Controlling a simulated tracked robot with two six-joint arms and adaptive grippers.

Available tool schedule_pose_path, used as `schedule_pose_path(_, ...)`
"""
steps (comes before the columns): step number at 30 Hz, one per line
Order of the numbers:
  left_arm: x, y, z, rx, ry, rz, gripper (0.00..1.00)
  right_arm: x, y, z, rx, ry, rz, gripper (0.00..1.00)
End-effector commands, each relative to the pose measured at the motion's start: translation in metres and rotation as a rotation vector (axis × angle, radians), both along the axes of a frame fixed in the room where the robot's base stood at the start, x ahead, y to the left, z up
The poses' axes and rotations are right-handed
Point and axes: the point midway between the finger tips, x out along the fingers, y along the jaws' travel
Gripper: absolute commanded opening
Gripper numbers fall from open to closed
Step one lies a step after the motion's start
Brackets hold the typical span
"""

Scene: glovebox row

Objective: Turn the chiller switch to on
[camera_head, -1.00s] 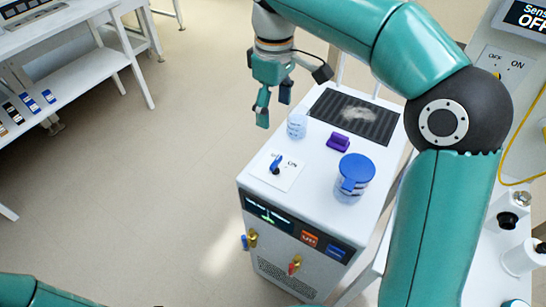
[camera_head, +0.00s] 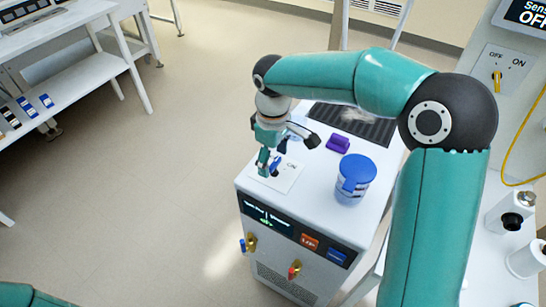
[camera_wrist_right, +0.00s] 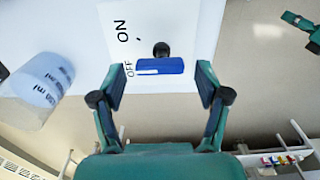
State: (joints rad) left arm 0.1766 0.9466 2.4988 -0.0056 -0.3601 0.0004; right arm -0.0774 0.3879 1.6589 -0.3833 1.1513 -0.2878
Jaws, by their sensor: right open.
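The chiller (camera_head: 285,215) is a white cabinet with a dark front display. Its switch plate (camera_head: 288,179) lies on the top near the front left corner, marked OFF and ON. In the right wrist view the switch (camera_wrist_right: 159,67) is a blue bar with a white mark, its marked end towards OFF. My right gripper (camera_head: 268,165) points down over the plate and partly hides the switch in the head view. In the wrist view its open fingers (camera_wrist_right: 160,80) stand on either side of the blue bar, with gaps. My left gripper is out of view.
A blue-lidded jar (camera_head: 354,178), a purple block (camera_head: 338,143) and a dark grille (camera_head: 355,122) are on the chiller top. Another OFF/ON panel (camera_head: 503,68) with a yellow switch is at right. Open floor lies left.

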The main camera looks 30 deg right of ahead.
Motion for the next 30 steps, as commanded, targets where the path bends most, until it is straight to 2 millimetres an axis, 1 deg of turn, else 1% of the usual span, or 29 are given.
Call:
schedule_pose_path(6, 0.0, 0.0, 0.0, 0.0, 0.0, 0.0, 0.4, 0.0, -0.0001, -0.0005, 0.0, 0.0, 0.0, 0.75)
schedule_pose_path(7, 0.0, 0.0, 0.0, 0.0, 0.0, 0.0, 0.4, 0.0, -0.0001, -0.0004, 0.0, 0.0, 0.0, 0.73)
schedule_pose_path(14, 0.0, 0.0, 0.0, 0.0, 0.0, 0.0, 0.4, 0.0001, -0.0001, -0.0003, 0.0, 0.0, 0.0, 0.35)
schedule_pose_path(15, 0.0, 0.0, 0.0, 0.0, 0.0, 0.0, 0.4, 0.0001, -0.0001, -0.0003, 0.0, 0.0, 0.0, 0.28)
schedule_pose_path(17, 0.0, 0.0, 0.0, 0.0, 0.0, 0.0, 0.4, 0.0001, -0.0002, -0.0002, 0.0, 0.0, 0.0, 0.18)
schedule_pose_path(18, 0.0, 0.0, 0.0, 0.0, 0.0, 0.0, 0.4, 0.0002, -0.0001, -0.0002, 0.0, 0.0, 0.0, 0.15)
schedule_pose_path(26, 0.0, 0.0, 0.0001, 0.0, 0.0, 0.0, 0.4, 0.0003, -0.0003, 0.0, -0.001, 0.0, -0.028, 0.15)
schedule_pose_path(30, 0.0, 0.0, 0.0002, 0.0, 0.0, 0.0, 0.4, 0.0005, -0.0006, 0.0, -0.001, 0.0, -0.085, 0.15)
